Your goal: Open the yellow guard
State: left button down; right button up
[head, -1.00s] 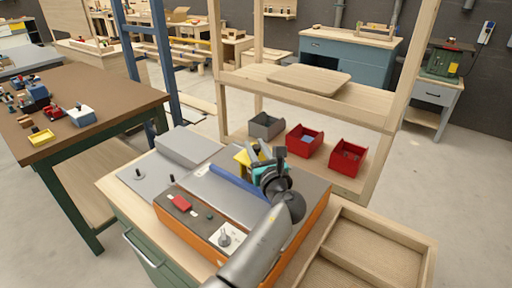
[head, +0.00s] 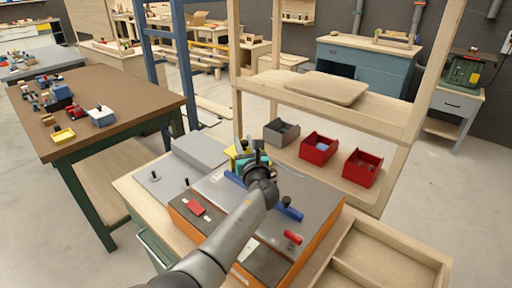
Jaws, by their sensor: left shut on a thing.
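The yellow guard (head: 234,153) shows only as a small yellow patch at the back of the grey-topped, orange-sided machine (head: 318,228). My left gripper (head: 256,160) is at the guard, shut on it, with its dark body and grey arm covering most of the guard and the middle of the machine. A teal piece shows at the jaws; I cannot tell what it belongs to. A blue bar (head: 290,213) lies on the machine top and shows on both sides of my arm. The right gripper is not in view.
A red switch (head: 195,208) and a red handle (head: 293,237) sit on the machine. A wooden shelf with a grey bin (head: 281,132) and two red bins (head: 319,148) stands close behind. A wooden tray (head: 390,262) lies right; a brown table (head: 95,105) stands left.

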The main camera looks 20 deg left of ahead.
pick_arm(q)
jog(key=c, duration=0.6)
grip_release()
jog(key=p+v, duration=0.3)
jog(key=v, duration=1.2)
jog(key=shift+d, duration=0.1)
jog(key=shift+s+f, duration=0.1)
